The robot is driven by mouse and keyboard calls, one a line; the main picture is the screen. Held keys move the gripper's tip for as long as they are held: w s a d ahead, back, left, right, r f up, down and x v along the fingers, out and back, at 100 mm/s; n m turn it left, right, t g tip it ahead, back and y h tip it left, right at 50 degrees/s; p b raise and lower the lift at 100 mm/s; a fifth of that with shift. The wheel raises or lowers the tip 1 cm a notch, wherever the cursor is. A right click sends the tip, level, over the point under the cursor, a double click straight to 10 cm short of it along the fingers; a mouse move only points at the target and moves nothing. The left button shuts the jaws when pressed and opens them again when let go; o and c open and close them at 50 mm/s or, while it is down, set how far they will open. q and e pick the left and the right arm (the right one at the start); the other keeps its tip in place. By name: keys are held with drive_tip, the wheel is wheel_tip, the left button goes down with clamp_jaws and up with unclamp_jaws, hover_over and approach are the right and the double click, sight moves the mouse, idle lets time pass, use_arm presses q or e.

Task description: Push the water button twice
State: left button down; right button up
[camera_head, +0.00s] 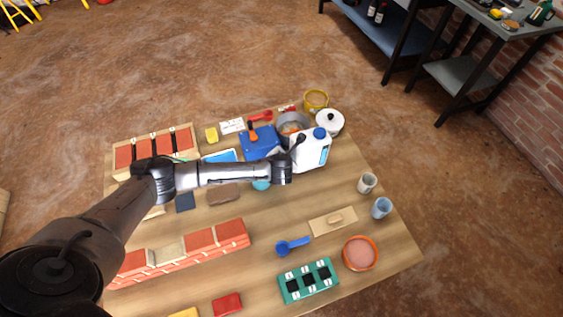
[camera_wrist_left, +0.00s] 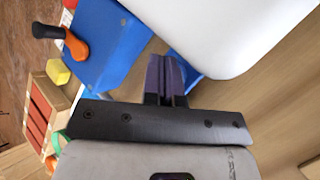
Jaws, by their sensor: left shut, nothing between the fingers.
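My left arm reaches across the table from the left in the head view. Its gripper (camera_head: 297,146) is over the back middle of the table, in front of a white jug (camera_head: 314,152) with a blue cap. In the left wrist view the gripper (camera_wrist_left: 165,65) is shut and empty, with the white jug (camera_wrist_left: 225,30) close to its upper right and a blue box (camera_wrist_left: 108,45) to its left. A teal panel (camera_head: 293,292) with several black switch-like squares lies at the table's front. I cannot tell which part is the water button. My right gripper is not in view.
A grey pot (camera_head: 283,124), a white lidded pot (camera_head: 330,122) and a yellow pot (camera_head: 316,97) stand at the back. Two cups, (camera_head: 367,183) and (camera_head: 381,208), and an orange-rimmed bowl (camera_head: 374,262) are at the right. A brick wall piece (camera_head: 200,245) lies at front left.

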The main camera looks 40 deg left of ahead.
use_arm(q)
drive_tip(key=shift+f, duration=0.2)
idle(0.5)
drive_tip(key=shift+f+p, duration=0.15)
drive_tip(key=shift+p, duration=0.2)
drive_tip(key=shift+f, duration=0.45)
idle(0.3)
drive_tip(key=shift+f, duration=0.3)
idle(0.3)
drive_tip(key=shift+r, duration=0.1)
drive_tip(key=shift+r+p, duration=1.05)
drive_tip(key=shift+p, duration=0.35)
